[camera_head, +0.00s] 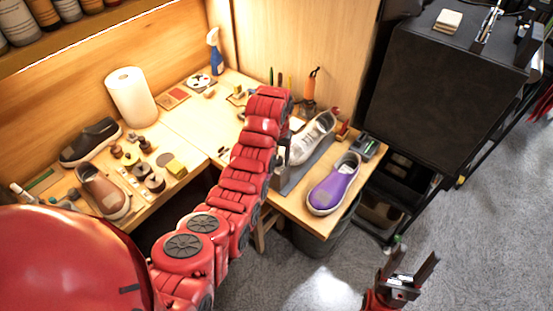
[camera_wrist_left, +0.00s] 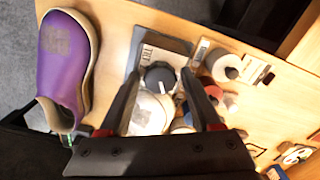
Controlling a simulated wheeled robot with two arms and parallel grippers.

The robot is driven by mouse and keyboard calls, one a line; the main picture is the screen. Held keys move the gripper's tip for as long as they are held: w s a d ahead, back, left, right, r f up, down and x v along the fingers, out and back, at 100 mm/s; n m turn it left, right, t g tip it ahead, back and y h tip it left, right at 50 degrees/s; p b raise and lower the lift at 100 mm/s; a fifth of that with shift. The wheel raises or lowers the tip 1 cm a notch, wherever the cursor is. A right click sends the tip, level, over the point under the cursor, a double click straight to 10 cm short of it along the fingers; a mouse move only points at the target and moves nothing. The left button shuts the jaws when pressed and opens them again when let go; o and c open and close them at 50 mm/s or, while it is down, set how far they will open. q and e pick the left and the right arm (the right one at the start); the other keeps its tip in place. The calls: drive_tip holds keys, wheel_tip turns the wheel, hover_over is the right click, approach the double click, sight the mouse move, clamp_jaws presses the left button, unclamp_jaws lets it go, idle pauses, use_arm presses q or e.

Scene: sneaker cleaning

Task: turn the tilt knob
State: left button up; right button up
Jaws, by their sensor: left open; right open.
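The tilt knob (camera_wrist_left: 159,76) is dark and round with a pale mark, beside a plate (camera_wrist_left: 168,44) lettered TILT in the left wrist view. My left gripper (camera_wrist_left: 161,82) is open, with one dark finger on each side of the knob; contact cannot be told. In the head view my left arm reaches over the table, and its fingers and the knob are not clear there. A white sneaker (camera_head: 313,137) rests on a grey stand (camera_head: 297,177) beside my arm. My right gripper (camera_head: 408,270) is open and empty above the floor at the lower right.
A purple sneaker (camera_head: 334,184) lies near the table's front edge; it also shows in the left wrist view (camera_wrist_left: 66,60). A small dark device (camera_head: 366,147) stands at the table's right corner. A black cabinet (camera_head: 440,90) stands beyond it.

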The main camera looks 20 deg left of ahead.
use_arm(q)
drive_tip(key=m, duration=0.8)
clamp_jaws()
drive_tip(key=n, duration=0.3)
drive_tip(key=shift+n, duration=0.4)
drive_tip(key=shift+n, duration=2)
